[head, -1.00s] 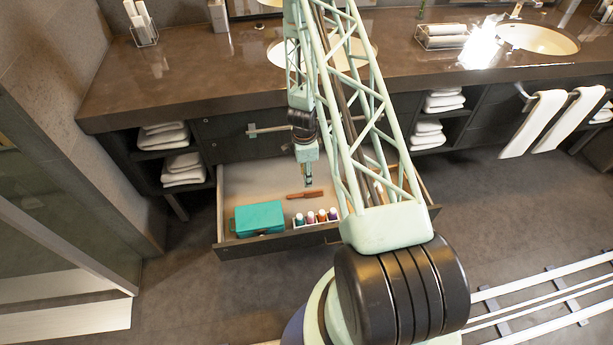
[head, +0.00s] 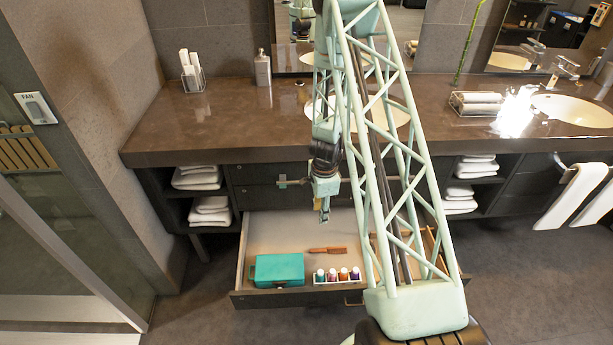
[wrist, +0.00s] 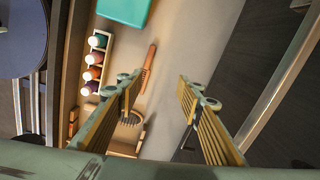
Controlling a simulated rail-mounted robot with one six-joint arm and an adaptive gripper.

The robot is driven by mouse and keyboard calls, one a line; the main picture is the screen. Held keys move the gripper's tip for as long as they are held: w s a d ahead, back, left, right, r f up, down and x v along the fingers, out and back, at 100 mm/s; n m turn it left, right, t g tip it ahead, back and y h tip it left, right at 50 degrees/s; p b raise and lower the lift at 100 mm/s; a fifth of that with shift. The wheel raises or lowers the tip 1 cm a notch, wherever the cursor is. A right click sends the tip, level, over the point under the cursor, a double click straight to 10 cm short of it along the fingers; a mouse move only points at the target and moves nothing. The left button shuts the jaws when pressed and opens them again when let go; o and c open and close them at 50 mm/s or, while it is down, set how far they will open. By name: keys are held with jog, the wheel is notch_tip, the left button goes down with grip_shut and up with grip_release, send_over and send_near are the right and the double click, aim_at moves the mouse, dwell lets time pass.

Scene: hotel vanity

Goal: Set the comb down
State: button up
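The brown comb (head: 327,249) lies flat on the floor of the open drawer (head: 262,228), between the teal box (head: 278,269) and the row of small bottles (head: 338,274) in front and the drawer's back. It also shows in the wrist view (wrist: 149,66), beyond my fingertips. My gripper (head: 323,216) hangs above the drawer, clear of the comb. In the wrist view my gripper (wrist: 158,88) has its two fingers wide apart with nothing between them.
The wrist view also shows the bottles (wrist: 93,58) in a white holder and a round-headed brush (wrist: 131,117) in a side compartment. Drawer floor around the comb is bare. The dark countertop (head: 230,115) overhangs behind the drawer.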

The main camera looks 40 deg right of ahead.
jog(key=w+a+r+n, duration=0.1)
jog(key=a+r+n, duration=0.15)
jog(key=r, duration=0.55)
jog(key=w+a+r+n+t, duration=0.1)
jog(key=w+a+r, duration=0.1)
jog(key=a+r, duration=0.35)
jog(key=w+a+r+n, duration=0.1)
jog(key=r+n, duration=0.1)
jog(key=r, duration=0.7)
jog(key=s+a+r+n+y, duration=0.1)
jog(key=s+a+r+n, duration=0.3)
jog(key=r, duration=0.6)
jog(key=s+a+r+n, duration=0.1)
jog(key=a+r, duration=0.6)
jog(key=r, duration=0.2)
jog(key=s+a+r+n+t, duration=0.2)
jog(key=s+a+r+n, duration=0.5)
jog(key=s+r, duration=0.6)
jog(key=s+a+r+n, duration=0.2)
jog(key=s+r, duration=0.2)
jog(key=s, duration=0.6)
jog(key=s+a+r+n, duration=0.2)
jog(key=s+r+n, duration=0.1)
jog(key=s, duration=0.7)
jog(key=shift+a+r+h, duration=0.2)
jog(key=shift+r+h, duration=0.15)
jog(key=shift+h, duration=0.05)
